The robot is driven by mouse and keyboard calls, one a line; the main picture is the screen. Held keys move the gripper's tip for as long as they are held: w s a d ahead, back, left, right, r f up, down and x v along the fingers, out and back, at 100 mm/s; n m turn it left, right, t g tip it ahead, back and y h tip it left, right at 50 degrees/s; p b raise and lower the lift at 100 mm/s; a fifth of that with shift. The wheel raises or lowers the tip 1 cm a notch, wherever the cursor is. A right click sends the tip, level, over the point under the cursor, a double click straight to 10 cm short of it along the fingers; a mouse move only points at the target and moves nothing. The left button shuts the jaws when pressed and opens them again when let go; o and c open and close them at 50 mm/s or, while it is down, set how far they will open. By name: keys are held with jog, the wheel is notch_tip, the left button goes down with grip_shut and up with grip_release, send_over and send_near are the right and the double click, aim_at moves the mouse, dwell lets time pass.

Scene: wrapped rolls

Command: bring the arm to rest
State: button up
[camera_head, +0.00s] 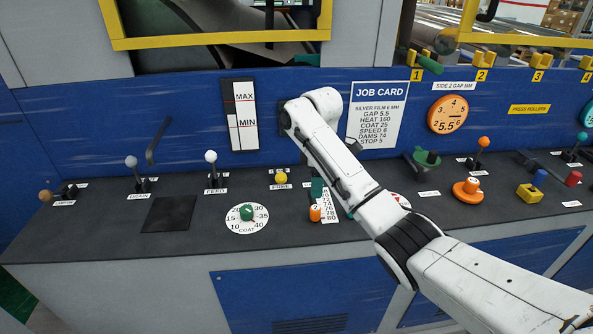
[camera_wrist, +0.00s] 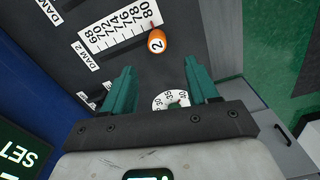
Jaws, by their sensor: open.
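My white arm (camera_head: 362,192) reaches in from the lower right of the head view, over the dark control desk, and bends near the blue back panel. My gripper (camera_wrist: 160,68) shows in the wrist view with its two green fingers apart and nothing held between them. An orange knob marked 2 (camera_wrist: 157,41) lies beyond the fingertips, by the dam scale (camera_wrist: 118,29). The white coat dial (camera_wrist: 163,99) shows partly between the fingers, its lower part hidden by the gripper mount.
The desk (camera_head: 105,228) carries white-knobbed levers (camera_head: 211,157), a yellow feed-side button (camera_head: 281,178), the green coat knob (camera_head: 246,212) and an orange knob (camera_head: 472,186) at right. A job card (camera_head: 377,115) hangs behind the arm. The room in front of the desk looks free.

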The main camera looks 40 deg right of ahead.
jog(key=shift+m+t+y, duration=0.5)
jog(key=shift+t, duration=0.2)
jog(key=a+f, duration=0.2)
jog(key=a, duration=0.1)
jog(key=a+f, duration=0.2)
jog(key=a, duration=0.2)
jog(key=s+a+f, duration=0.1)
jog(key=a+f, duration=0.1)
jog(key=a, duration=0.1)
jog(key=shift+a+f, duration=0.3)
jog(key=shift+a, duration=0.1)
jog(key=s+a+f+m+t, duration=0.2)
jog(key=s+a+f+m, duration=0.1)
jog(key=s+a+f, duration=0.45)
jog(key=s+a+r+m+t+h, duration=0.15)
jog(key=s+m, duration=0.35)
jog(key=s, duration=1.3)
jog(key=s+d+f+g, duration=0.1)
jog(key=s+f+g, duration=0.3)
jog(key=s, duration=0.6)
jog(key=shift+d+f+m, duration=0.25)
jog(key=shift+f+m, duration=0.15)
jog(key=shift+f, duration=0.35)
